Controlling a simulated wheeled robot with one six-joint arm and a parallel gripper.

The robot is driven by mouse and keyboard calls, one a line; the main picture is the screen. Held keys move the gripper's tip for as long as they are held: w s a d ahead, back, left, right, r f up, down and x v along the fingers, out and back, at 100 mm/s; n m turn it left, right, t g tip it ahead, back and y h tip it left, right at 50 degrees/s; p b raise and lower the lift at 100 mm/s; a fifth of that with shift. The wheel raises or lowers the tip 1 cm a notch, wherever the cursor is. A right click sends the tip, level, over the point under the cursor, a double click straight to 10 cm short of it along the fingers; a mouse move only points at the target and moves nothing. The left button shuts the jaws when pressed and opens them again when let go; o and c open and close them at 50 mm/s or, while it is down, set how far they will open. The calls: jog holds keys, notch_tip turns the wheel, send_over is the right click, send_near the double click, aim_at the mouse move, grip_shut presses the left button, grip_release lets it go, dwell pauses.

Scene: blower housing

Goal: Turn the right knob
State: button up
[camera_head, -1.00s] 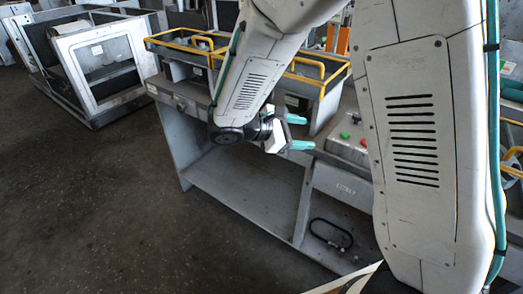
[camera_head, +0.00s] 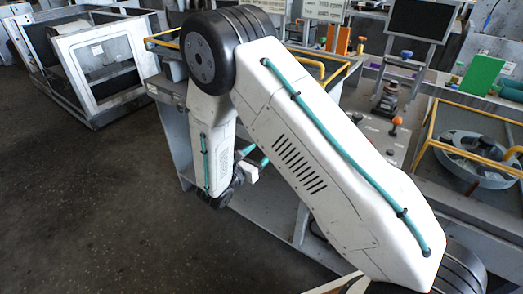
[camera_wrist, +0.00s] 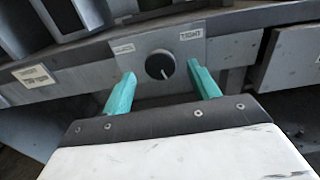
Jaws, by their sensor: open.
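A round black knob (camera_wrist: 160,65) with a white pointer line sits on a grey plate (camera_wrist: 184,53) in the wrist view. The pointer line aims down and slightly right. Small white labels are at the plate's upper left and upper right; their text is hard to read. My gripper (camera_wrist: 162,83) is open, with one teal finger on each side of the knob in the picture. The fingertips appear short of the knob, and nothing is between them. In the head view my gripper (camera_head: 255,157) is at the bench front, and my arm hides the knob.
The plate is set in the bench's front rail, with another white label (camera_wrist: 35,75) to the left. Above the bench are yellow rails (camera_head: 308,62), an orange-topped lever (camera_head: 394,124) and a monitor (camera_head: 421,18). Open floor (camera_head: 90,210) lies to the left.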

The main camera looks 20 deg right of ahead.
jog(key=shift+x, duration=1.2)
jog(key=shift+c, duration=0.2)
jog(key=c, duration=0.9)
jog(key=shift+n, duration=0.4)
